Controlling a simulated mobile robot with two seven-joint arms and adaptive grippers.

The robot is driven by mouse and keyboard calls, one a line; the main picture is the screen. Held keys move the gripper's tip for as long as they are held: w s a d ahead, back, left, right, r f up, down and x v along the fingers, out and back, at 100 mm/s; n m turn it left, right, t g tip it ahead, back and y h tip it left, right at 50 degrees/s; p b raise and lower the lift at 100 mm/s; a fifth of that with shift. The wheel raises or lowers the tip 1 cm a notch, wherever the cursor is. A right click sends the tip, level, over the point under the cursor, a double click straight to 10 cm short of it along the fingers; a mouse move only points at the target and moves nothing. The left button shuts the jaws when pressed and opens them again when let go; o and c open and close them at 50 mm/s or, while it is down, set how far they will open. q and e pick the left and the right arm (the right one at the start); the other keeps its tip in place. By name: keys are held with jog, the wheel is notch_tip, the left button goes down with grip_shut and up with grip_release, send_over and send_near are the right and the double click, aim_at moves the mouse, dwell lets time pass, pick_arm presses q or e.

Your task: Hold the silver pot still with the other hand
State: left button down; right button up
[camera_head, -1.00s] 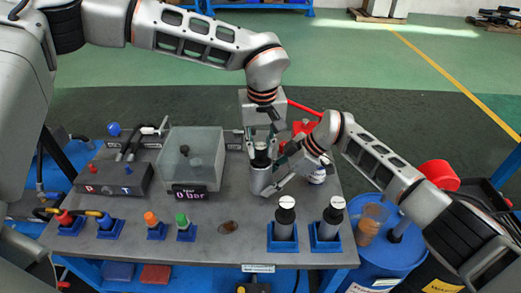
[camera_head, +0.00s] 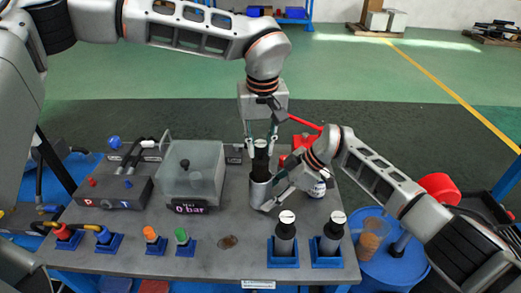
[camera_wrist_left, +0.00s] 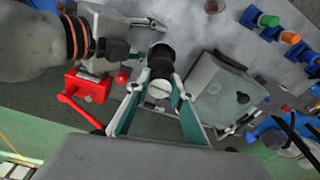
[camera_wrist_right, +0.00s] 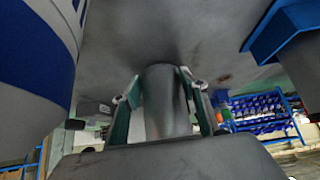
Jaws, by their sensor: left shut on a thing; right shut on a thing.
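The silver pot (camera_head: 258,192) stands on the grey table top, right of the middle in the head view. My right gripper (camera_head: 272,193) is shut around the pot's sides; in the right wrist view the pot (camera_wrist_right: 165,105) is between its fingers. My left gripper (camera_head: 261,142) is above, shut on a dark cylinder with a pale slotted top (camera_head: 260,160). This cylinder also shows between the fingers in the left wrist view (camera_wrist_left: 160,75). It is upright over the pot's mouth; whether its lower end is inside is hidden.
A clear box with a "0 bar" display (camera_head: 192,175) stands left of the pot. Two dark cylinders in blue holders (camera_head: 284,240) (camera_head: 330,238) stand at the front. A red device (camera_head: 300,150) is behind my right gripper. A blue drum (camera_head: 395,265) is at right.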

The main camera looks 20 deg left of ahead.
pick_arm(q)
jog(key=shift+r, duration=3.7)
pick_arm(e)
jog(key=o, duration=1.4)
